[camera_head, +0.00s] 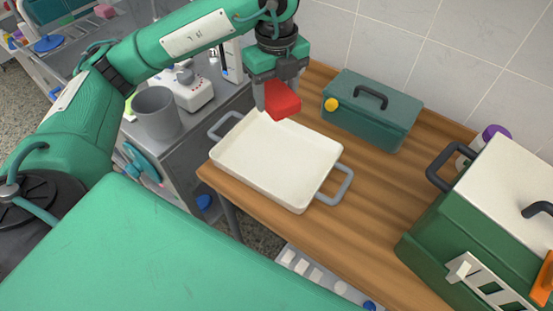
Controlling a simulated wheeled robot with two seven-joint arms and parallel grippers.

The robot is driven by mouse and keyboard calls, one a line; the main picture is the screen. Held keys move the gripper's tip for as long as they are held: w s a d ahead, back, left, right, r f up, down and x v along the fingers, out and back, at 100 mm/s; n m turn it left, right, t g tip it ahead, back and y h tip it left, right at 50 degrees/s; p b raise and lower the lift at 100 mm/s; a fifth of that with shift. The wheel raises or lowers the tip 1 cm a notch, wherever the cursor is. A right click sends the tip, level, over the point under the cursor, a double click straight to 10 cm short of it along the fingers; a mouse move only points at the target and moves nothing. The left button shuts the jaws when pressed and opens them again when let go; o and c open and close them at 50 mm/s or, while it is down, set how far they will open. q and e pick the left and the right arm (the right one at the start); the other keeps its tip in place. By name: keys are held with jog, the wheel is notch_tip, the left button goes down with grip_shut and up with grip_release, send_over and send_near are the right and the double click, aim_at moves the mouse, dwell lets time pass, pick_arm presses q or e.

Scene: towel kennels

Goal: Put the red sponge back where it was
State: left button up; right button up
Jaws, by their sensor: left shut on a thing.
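The red sponge (283,102) is a small red block. My left gripper (275,98) is shut on it and holds it over the back edge of a white tray with grey handles (313,198). The gripper points down, and the sponge looks above the tray, not resting in it. The tray looks empty and sits on the wooden table (378,215). My right gripper is not in view.
A teal toolbox (372,112) with a yellow knob stands behind the tray. A large green box with a white lid (500,215) is at the right. A grey metal cart at the left holds a grey pot (158,114). Wood is clear right of the tray.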

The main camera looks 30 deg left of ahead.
pick_arm(q)
send_over(276, 161)
notch_tip(276, 161, down, 16)
jog(key=shift+s+d+f, duration=0.1)
jog(key=shift+f, duration=0.1)
notch_tip(276, 161, down, 4)
jog(key=shift+r+p, duration=0.25)
jog(key=shift+p, duration=0.15)
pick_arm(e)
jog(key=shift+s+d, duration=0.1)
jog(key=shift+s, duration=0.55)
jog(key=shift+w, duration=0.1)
pick_arm(q)
jog(key=shift+f, duration=0.1)
jog(key=o, duration=1)
jog(key=shift+c, duration=0.2)
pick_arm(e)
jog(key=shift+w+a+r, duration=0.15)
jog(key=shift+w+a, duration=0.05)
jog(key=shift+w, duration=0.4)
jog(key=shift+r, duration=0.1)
